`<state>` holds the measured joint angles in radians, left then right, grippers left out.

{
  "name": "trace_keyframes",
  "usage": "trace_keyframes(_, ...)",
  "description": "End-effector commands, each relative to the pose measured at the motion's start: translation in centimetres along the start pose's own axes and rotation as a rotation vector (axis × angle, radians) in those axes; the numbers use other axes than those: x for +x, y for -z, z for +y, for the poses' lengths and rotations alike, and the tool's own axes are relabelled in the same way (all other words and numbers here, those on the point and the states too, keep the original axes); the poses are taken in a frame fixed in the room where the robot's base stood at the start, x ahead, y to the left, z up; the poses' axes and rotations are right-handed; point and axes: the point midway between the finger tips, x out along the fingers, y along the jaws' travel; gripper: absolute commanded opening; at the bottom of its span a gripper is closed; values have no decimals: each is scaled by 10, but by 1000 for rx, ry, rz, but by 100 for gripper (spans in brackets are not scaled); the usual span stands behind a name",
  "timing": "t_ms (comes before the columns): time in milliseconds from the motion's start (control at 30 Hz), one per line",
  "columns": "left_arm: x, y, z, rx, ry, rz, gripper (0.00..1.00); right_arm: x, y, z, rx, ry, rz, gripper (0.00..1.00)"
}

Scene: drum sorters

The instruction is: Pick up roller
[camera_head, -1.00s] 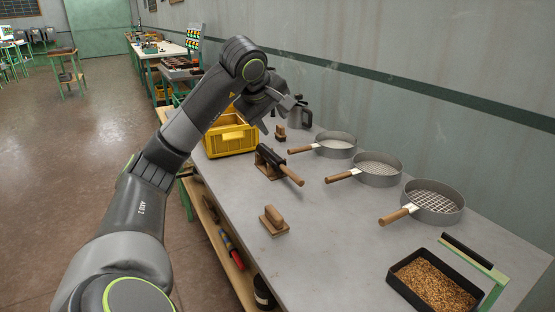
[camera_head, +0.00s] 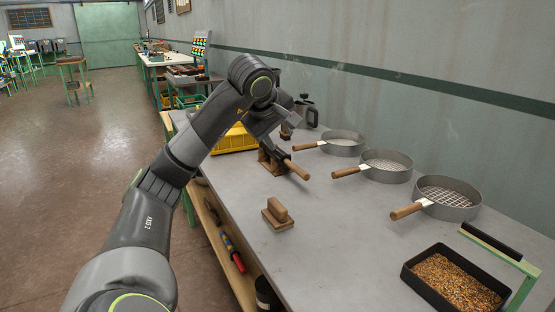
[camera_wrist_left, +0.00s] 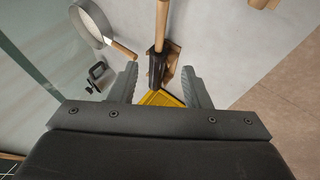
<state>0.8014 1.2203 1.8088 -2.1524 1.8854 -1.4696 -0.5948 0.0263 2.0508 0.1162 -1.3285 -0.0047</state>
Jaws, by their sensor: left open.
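The roller (camera_head: 297,170), black with a wooden handle, rests on a small wooden stand (camera_head: 270,164) on the grey bench. My left gripper (camera_head: 284,140) is above the roller, its arm hiding part of the roller's black end. In the left wrist view the roller (camera_wrist_left: 161,36) lies with its handle toward the top of the picture. Its black part reaches between the two fingertips of my open left gripper (camera_wrist_left: 158,77). No grip on it shows. My right gripper is not in view.
A yellow crate (camera_head: 236,141) stands just behind the roller. Round sieves with wooden handles (camera_head: 388,165) line the wall side. A wooden block with a grip (camera_head: 278,214) and a black tray of grain (camera_head: 455,282) are nearer. Bare bench lies between them.

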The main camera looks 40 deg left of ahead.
Motion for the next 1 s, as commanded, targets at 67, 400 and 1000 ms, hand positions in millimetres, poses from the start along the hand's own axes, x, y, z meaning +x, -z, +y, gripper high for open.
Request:
trace_keyframes(67, 12, -1, -1, -1, 3, -4, 43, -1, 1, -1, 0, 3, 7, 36)
trace_keyframes(400, 85, -1, -2, -3, 4, -5, 43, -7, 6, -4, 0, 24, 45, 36)
trace_keyframes(1000, 152, 9, -1, -2, 3, -3, 43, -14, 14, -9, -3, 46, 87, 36)
